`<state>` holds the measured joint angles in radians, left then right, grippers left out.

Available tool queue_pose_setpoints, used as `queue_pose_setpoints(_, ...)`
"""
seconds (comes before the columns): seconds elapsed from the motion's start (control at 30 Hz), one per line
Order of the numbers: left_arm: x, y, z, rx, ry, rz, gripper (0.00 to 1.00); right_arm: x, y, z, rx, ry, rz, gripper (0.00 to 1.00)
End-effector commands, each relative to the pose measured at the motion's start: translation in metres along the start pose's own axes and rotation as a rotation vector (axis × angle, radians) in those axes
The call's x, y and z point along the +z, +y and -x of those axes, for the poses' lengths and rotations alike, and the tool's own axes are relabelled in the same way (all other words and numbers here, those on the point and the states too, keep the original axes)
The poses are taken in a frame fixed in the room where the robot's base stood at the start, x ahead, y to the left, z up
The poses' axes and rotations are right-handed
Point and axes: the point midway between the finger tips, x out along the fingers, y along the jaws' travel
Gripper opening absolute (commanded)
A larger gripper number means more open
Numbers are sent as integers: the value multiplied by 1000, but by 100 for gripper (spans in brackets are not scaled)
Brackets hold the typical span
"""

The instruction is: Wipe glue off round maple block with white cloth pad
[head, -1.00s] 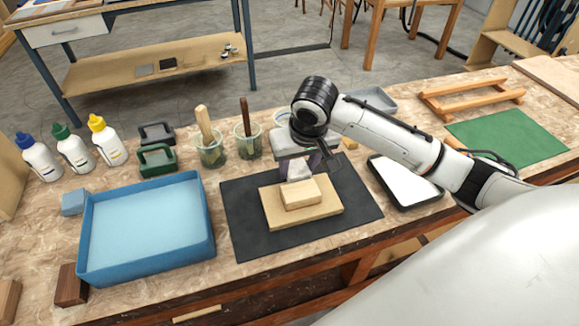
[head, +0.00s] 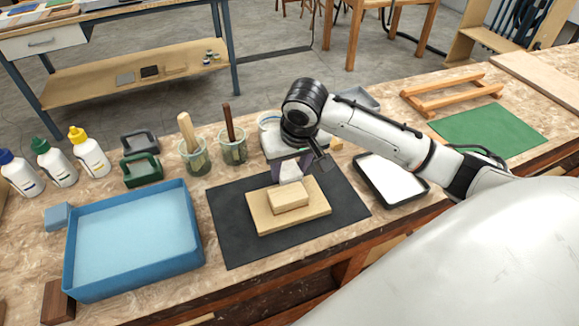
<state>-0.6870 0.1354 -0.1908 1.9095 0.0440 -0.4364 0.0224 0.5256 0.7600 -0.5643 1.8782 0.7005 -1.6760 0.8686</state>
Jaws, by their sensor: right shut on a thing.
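A pale wooden block (head: 289,196) lies on a wider, flat pale board (head: 256,222). The block looks rectangular with softened corners, not round. My right gripper (head: 289,160) points down just behind the block and is shut on a white cloth pad (head: 291,173). The pad is at the block's far edge; I cannot tell whether it touches the block. The gripper's fingers are partly hidden by the wrist. No glue can be made out on the block. My left gripper is not in view.
The board rests on a dark mat (head: 231,240). A blue tray (head: 190,232) stands to the left, and a black-rimmed white tray (head: 392,203) to the right.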

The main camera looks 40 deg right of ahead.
Motion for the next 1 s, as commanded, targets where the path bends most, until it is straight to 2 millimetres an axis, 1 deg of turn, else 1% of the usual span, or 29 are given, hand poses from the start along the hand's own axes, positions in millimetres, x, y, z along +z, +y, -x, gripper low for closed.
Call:
queue_pose_setpoints(0.47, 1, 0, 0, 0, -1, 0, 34, 2, -1, -5, 0, 0, 0, 25)
queue_pose_setpoints(0.83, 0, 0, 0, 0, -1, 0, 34, 1, -15, -5, -2, 0, 0, 25)
queue_pose_setpoints(1.0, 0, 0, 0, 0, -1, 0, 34, 1, -18, -5, 0, 0, 0, 25)
